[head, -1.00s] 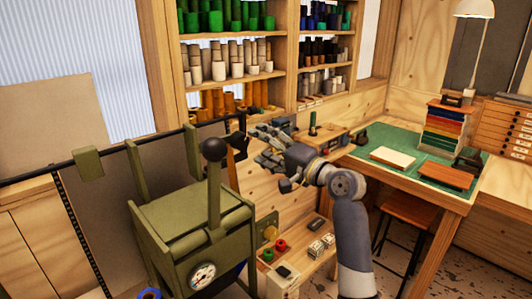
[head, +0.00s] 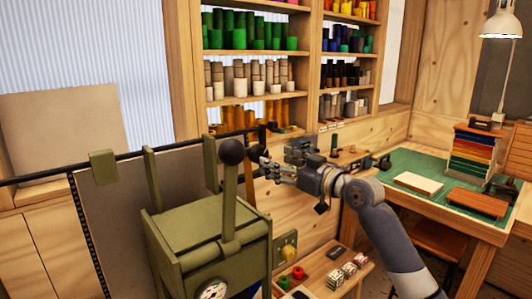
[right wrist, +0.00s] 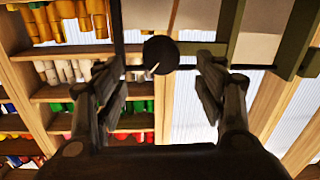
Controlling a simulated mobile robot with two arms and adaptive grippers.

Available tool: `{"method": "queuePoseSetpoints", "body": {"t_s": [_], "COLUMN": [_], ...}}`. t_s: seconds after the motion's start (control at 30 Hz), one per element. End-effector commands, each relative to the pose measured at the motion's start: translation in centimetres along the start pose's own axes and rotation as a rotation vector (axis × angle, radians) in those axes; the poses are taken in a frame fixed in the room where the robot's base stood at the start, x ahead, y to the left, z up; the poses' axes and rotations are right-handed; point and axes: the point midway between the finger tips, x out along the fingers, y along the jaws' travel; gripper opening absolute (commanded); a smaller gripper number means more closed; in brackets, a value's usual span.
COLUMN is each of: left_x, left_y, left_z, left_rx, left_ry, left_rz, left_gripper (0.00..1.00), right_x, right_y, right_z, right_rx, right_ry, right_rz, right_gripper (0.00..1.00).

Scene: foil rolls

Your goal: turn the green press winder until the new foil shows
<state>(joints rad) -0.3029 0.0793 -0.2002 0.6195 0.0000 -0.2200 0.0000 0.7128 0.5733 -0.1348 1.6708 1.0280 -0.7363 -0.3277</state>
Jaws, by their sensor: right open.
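The green press (head: 205,235) stands in the lower middle of the head view, with a tall lever topped by a black ball (head: 232,151). A dark bar runs across its uprights to a dark end piece beside the ball. My right gripper (head: 264,168) is just right of this end piece, its fingers pointing left toward it. In the right wrist view a round black knob with a pale mark (right wrist: 160,55) lies between the spread, empty fingers. I take it for the winder; contact does not show. My left gripper is not in view.
Shelves (head: 265,52) with several foil rolls stand behind the press. A bench with a green mat (head: 400,163) is on the right, holding a pale block and a brown block. A low wooden surface (head: 318,268) with small red and green pieces lies below my right arm.

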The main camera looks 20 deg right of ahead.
Motion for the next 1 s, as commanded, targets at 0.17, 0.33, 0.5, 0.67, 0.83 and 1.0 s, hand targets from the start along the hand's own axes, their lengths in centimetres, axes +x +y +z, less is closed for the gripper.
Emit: {"method": "queuePoseSetpoints", "body": {"t_s": [0.17, 0.33, 0.5, 0.67, 0.83, 1.0], "left_x": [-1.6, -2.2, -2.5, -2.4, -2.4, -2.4], "left_y": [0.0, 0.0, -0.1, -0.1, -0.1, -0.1], "left_z": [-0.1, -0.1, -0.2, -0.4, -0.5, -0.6], "left_rx": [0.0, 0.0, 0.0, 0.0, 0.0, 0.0], "left_ry": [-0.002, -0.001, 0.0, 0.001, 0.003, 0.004], "left_rz": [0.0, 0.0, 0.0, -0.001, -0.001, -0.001], "left_gripper": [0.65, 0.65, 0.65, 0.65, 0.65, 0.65], "right_x": [3.3, 5.2, 6.1, 6.2, 6.2, 6.2], "right_y": [-0.1, 0.0, -0.1, -0.1, -0.1, -0.1], "right_z": [-0.4, -0.2, 0.0, 0.0, 0.0, 0.1], "right_rx": [0.004, 0.003, 0.002, 0.0, 0.001, 0.001], "right_ry": [0.0, 0.0, -0.001, -0.001, -0.001, -0.001], "right_rz": [-0.002, -0.001, -0.001, 0.0, -0.001, 0.0], "right_gripper": [0.64, 0.64, 0.64, 0.64, 0.6, 0.21]}}
